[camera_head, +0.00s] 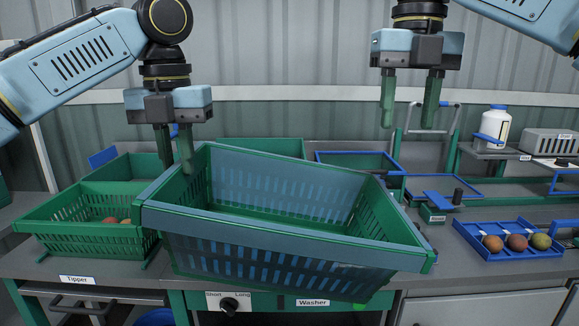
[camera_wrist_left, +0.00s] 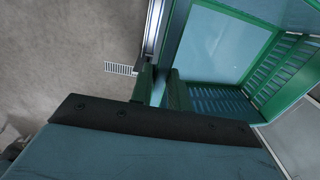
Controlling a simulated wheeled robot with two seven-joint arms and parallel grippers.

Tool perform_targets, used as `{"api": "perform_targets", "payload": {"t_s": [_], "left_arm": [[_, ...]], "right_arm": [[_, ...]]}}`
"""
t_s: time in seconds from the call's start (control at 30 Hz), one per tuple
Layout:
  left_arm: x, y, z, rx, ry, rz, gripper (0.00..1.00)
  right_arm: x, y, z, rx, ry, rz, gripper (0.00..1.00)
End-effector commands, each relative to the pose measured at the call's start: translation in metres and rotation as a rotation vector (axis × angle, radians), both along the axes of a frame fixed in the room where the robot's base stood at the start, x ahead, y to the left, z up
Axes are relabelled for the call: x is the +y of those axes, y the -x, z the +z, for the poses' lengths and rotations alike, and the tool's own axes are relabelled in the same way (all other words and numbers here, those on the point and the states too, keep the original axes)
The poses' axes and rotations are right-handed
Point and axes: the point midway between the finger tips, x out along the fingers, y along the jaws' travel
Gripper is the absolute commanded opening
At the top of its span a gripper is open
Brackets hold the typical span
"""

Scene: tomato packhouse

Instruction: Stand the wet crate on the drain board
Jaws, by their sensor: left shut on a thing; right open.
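The wet crate (camera_head: 285,238) is a large green slotted crate with bluish-grey sheen on its walls. It hangs tilted over the washer front, right end lower, and looks empty. My left gripper (camera_head: 174,152) is shut on its left end rim; the left wrist view shows the crate wall (camera_wrist_left: 215,50) running up from between the fingers (camera_wrist_left: 160,90). My right gripper (camera_head: 408,115) is open and empty, above and behind the crate's right end, apart from it. I cannot make out the drain board for certain; the crate hides much of the bench.
A green crate with tomatoes (camera_head: 75,222) stands at left above the Tipper label (camera_head: 77,280). The Washer label (camera_head: 312,302) and a knob (camera_head: 229,305) are below the held crate. A blue tray with several tomatoes (camera_head: 497,256) is at right. A white bottle (camera_head: 492,128) stands behind.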

Motion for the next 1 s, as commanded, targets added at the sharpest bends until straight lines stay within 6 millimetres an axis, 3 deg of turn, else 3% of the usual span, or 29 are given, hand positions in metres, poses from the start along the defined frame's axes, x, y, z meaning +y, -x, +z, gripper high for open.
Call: {"api": "perform_targets", "payload": {"t_s": [0.37, 1.0], "left_arm": [[0.000, 0.001, -0.014, -0.001, 0.003, 0.000, 0.00], [0.000, 0.014, -0.096, 0.001, 0.002, 0.000, 0.00]], "right_arm": [[0.000, 0.002, -0.015, 0.004, -0.001, 0.002, 0.45], [0.000, 0.014, -0.097, 0.003, 0.000, 0.001, 0.45]]}}
